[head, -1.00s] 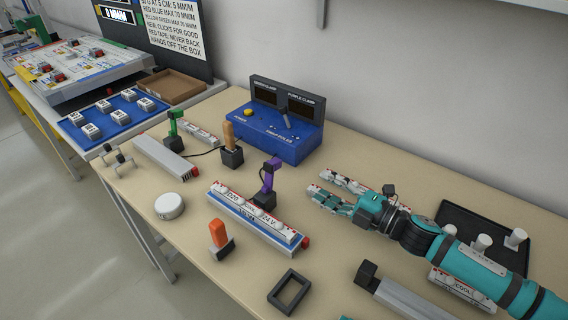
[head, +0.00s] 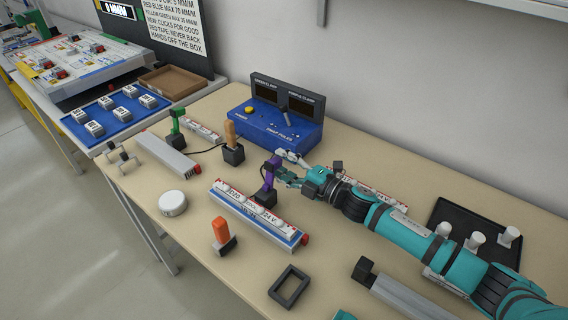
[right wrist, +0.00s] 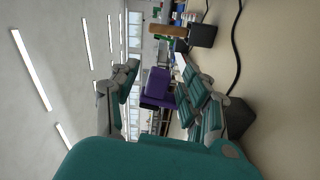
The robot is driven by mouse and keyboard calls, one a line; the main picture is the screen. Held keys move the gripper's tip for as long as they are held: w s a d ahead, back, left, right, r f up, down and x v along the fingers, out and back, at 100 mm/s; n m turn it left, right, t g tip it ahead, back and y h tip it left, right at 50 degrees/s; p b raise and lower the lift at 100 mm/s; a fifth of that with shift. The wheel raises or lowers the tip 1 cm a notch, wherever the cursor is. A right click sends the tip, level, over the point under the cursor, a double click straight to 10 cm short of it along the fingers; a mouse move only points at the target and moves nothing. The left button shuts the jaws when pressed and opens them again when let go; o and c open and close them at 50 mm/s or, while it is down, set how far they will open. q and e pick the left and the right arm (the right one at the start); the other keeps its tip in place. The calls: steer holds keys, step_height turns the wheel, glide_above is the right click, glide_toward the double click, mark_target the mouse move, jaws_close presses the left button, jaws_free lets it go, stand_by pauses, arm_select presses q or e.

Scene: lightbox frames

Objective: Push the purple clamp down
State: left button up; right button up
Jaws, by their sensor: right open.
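The purple clamp (head: 269,178) stands upright on a dark base behind the white and blue rail of labelled blocks (head: 252,207). My right gripper (head: 279,164) reaches in from the right and is open, its fingertips at the clamp's upper part. In the right wrist view the purple clamp (right wrist: 157,83) shows between the two spread fingers of the right gripper (right wrist: 160,98). I cannot tell whether a finger touches it.
A blue control box (head: 272,128) stands behind the clamp. A wooden-handled tool (head: 231,142) and a green clamp (head: 176,128) stand to the left. An orange-handled piece (head: 221,231) and a dark frame (head: 288,287) lie in front. A black tray (head: 449,213) is at right.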

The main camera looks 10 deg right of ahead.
steer(key=shift+c, duration=0.2)
jaws_close()
steer(key=shift+d, duration=0.1)
